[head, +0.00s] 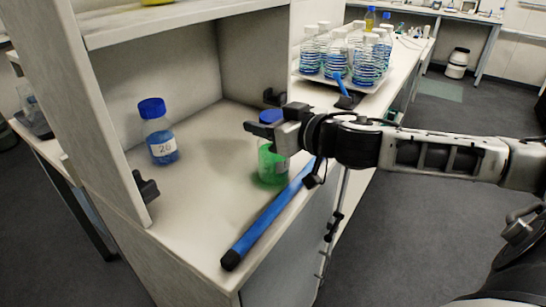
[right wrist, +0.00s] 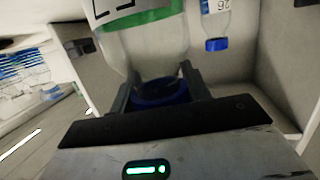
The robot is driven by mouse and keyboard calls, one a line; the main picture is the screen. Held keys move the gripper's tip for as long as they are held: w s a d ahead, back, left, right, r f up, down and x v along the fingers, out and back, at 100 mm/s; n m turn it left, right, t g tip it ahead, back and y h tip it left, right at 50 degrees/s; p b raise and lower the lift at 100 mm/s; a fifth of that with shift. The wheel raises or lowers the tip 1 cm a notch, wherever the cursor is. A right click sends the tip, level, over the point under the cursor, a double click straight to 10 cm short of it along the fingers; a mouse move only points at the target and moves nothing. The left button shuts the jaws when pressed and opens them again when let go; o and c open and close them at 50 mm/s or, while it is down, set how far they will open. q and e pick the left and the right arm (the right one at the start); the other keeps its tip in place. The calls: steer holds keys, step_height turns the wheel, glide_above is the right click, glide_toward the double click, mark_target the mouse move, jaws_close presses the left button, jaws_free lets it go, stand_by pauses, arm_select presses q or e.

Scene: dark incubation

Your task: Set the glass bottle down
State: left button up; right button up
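A glass bottle (head: 268,162) with green liquid and a blue cap is upright at the open front right of the cabinet floor (head: 205,195). Its base is at or very near the floor; I cannot tell whether it touches. My right gripper (head: 268,130) reaches in from the right, its fingers at the cap and neck. In the right wrist view, the fingers (right wrist: 158,88) stand on both sides of the blue cap, and the labelled glass body (right wrist: 150,45) extends beyond them. My left gripper is not in view.
A second blue-capped bottle (head: 160,140) with blue liquid stands at the left in the cabinet. A blue bar handle (head: 268,215) runs along the front edge. A tray of bottles (head: 345,55) sits on the bench behind. The cabinet floor between the two bottles is clear.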

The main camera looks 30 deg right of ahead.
jaws_close()
steer(key=shift+r, duration=0.1)
